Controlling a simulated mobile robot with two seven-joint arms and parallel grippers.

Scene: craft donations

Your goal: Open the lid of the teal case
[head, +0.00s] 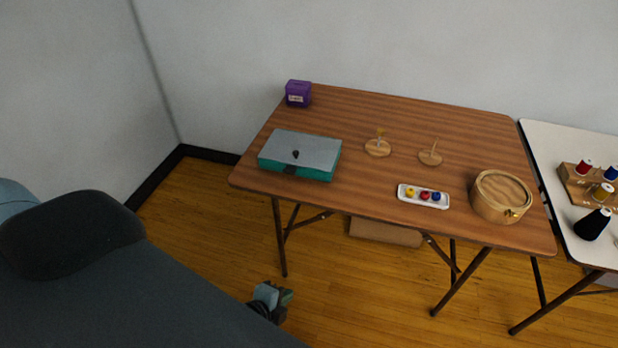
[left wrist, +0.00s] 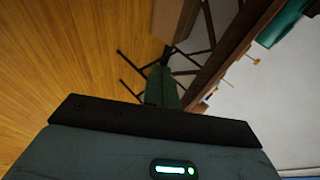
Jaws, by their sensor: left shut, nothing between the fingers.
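The teal case (head: 316,172) sits at the left end of the brown table, with its grey lid (head: 310,146) lying flat and closed. A small dark knob shows on the lid and a dark patch on the front face. Part of the case also shows at the top right of the left wrist view (left wrist: 284,22). My left gripper (head: 284,298) is low, in front of the table and below its top, well apart from the case. It is shut and empty; its fingers also show in the left wrist view (left wrist: 162,88). My right gripper is not in view.
The brown table (head: 400,115) also holds a purple box (head: 298,94), two wooden stands (head: 377,148), a white tray (head: 424,197) with coloured pieces and a round wooden box (head: 500,198). A white table (head: 560,150) stands at right. A brown box (head: 385,233) lies beneath.

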